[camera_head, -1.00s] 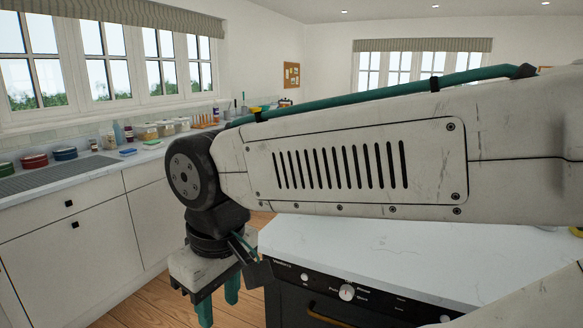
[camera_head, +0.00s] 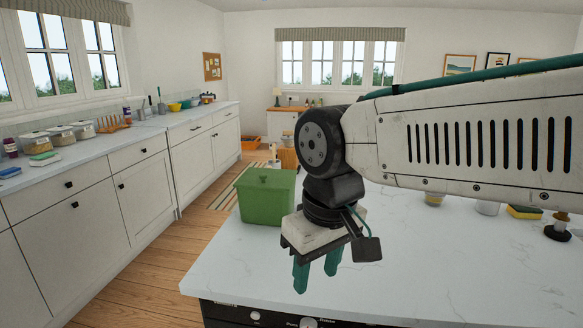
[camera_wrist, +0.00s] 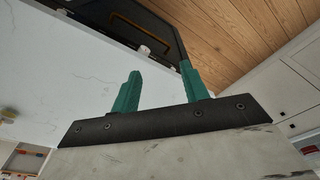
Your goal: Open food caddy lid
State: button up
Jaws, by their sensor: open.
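A green food caddy (camera_head: 265,203) stands on the white island worktop, near its left edge in the head view. Its green lid (camera_head: 265,177) looks closed, with a small knob or tab on top. My gripper (camera_head: 316,282) hangs with its two green fingers pointing down, to the right of and nearer than the caddy. The fingers are apart with nothing between them. In the wrist view the open fingers (camera_wrist: 160,85) show over the worktop edge; the caddy is not in that view.
The island worktop (camera_head: 420,270) is clear in front. A sponge (camera_head: 524,212) and small pots lie at its far right. A left counter (camera_head: 70,155) holds jars and a rack. Wooden floor (camera_head: 160,265) lies between counter and island. An oven front (camera_head: 255,315) is below the worktop's near edge.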

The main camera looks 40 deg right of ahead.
jog(key=w+d+r+t, duration=0.1)
jog(key=w+r, duration=0.2)
jog(key=w, duration=0.3)
jog(key=w+d+r, duration=0.2)
jog(key=w, duration=0.4)
jog(key=t, duration=0.2)
send_near(262, 175)
jog(key=x, duration=0.8)
jog(key=shift+d, duration=0.2)
grip_shut()
